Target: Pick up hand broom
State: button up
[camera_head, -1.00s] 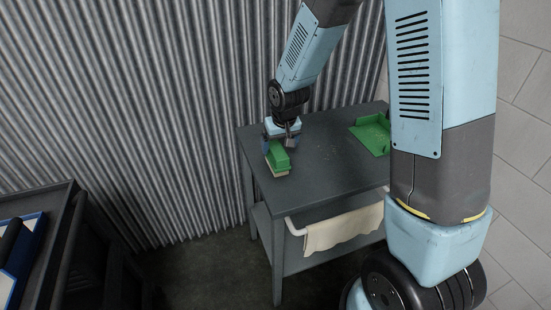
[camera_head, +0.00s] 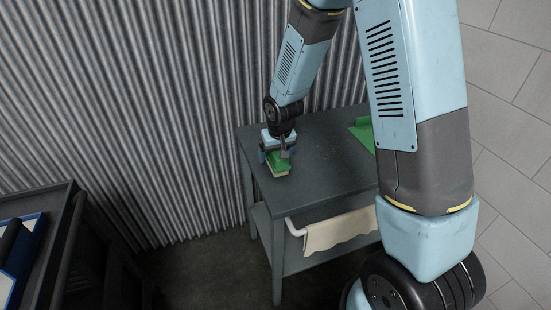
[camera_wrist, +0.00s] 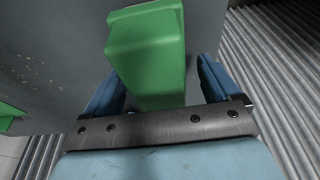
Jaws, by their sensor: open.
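The hand broom (camera_head: 280,165), a green block with pale bristles below, lies near the left end of the dark grey table (camera_head: 325,160). My gripper (camera_head: 274,154) is open, pointing down over the broom, with a finger on each side of its green body. In the wrist view the broom (camera_wrist: 148,55) stands between the two blue fingers, with a gap visible beside the right finger. Contact at the left finger is hard to tell. The bristles are hidden in the wrist view.
A green dustpan (camera_head: 364,133) lies farther right on the table, partly hidden by my arm. A corrugated metal wall (camera_head: 150,110) stands close behind the table. A beige cloth (camera_head: 335,230) hangs on the front rail. A dark cart (camera_head: 60,215) stands at the lower left.

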jog(key=shift+f, duration=0.2)
dwell(0.4)
jog(key=c, duration=1.3)
jog(key=shift+r, duration=0.45)
jog(key=shift+c, duration=0.2)
notch_tip(320, 180, up, 3)
jog(key=shift+f, duration=0.2)
jog(key=s+r, duration=0.1)
jog(key=r, duration=0.1)
jog(key=s+d+r, duration=0.1)
jog(key=s+r, duration=0.3)
jog(key=shift+d+r, duration=0.25)
jog(key=s+d+r, duration=0.2)
jog(key=s+r, duration=0.1)
jog(key=s, duration=0.5)
jog(key=shift+s+d+r, duration=0.2)
jog(key=shift+s+r, duration=0.05)
